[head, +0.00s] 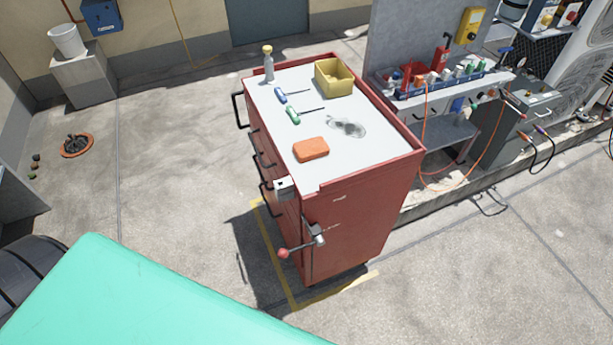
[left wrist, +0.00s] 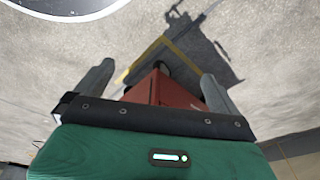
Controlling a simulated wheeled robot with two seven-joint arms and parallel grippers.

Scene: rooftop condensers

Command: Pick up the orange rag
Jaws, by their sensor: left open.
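The orange rag (head: 311,149) is a folded, rounded block lying on the near part of the pale top of the red tool cabinet (head: 365,205). In the left wrist view my left gripper (left wrist: 157,75) is open, with its two fingers wide apart and nothing between them touching either one. A red corner of what looks like the cabinet (left wrist: 168,90) shows beyond the fingers, above the paved floor. The rag is not visible in that view. My right gripper is in neither view.
On the cabinet top are a yellow bin (head: 334,78), a bottle (head: 268,64), a blue screwdriver (head: 281,95), a green screwdriver (head: 293,115) and a grey smudge. A lever with a red knob (head: 284,253) sticks out from the cabinet. A cluttered workbench (head: 440,92) stands to the right.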

